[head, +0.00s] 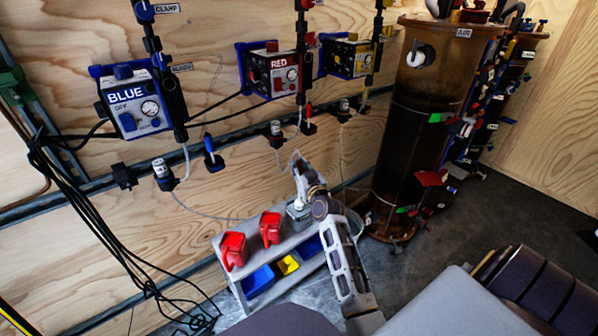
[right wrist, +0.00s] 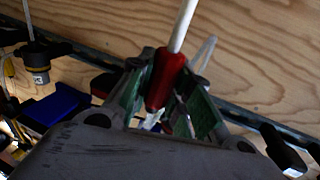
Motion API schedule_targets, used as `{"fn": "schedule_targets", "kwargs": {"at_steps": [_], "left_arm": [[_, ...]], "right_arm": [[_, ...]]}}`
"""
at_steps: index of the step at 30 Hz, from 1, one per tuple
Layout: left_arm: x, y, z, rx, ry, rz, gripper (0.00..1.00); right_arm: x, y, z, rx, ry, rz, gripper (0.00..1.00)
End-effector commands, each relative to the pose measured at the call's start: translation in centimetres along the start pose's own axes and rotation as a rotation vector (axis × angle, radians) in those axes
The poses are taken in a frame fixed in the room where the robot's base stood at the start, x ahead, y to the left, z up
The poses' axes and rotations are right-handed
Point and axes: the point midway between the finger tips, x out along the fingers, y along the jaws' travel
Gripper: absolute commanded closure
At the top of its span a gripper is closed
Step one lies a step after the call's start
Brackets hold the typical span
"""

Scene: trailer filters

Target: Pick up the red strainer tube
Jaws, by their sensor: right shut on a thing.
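The red strainer tube shows in the right wrist view as a red tapered grip (right wrist: 167,80) with a white tube rising from its top. My right gripper (right wrist: 165,105) is shut on the red part, with its green-padded fingers on either side. In the head view my right gripper (head: 299,168) is raised in front of the plywood wall, above the small shelf. The red part is too small to make out there. My left gripper is not in view.
Blue (head: 134,107), red (head: 273,75) and yellow (head: 349,59) pump boxes hang on the wall. A grey shelf (head: 222,268) with red jugs (head: 233,250) and bins stands below. A tall brown cylinder (head: 410,150) stands to the right. Thin hoses hang along the wall.

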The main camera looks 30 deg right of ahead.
Motion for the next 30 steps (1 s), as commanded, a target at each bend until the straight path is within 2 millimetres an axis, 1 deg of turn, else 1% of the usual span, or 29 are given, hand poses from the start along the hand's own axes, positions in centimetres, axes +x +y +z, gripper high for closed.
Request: {"fn": "schedule_targets", "kwargs": {"at_steps": [1, 6, 23, 26, 30], "left_arm": [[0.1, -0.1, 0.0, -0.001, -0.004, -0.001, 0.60], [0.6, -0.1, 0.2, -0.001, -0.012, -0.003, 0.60], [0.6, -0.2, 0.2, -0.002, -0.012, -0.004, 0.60], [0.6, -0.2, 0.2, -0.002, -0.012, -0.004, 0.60], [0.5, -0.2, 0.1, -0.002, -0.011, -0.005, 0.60]], "right_arm": [[0.0, 0.0, -0.6, 0.001, 0.003, 0.001, 1.00], [0.0, 0.0, -1.2, 0.002, 0.001, 0.000, 1.00], [0.0, 0.0, -1.3, 0.001, 0.001, 0.000, 1.00], [0.1, -0.3, -1.6, 0.001, 0.003, -0.006, 1.00], [0.5, -1.4, -2.7, 0.003, 0.009, -0.031, 1.00]]}}
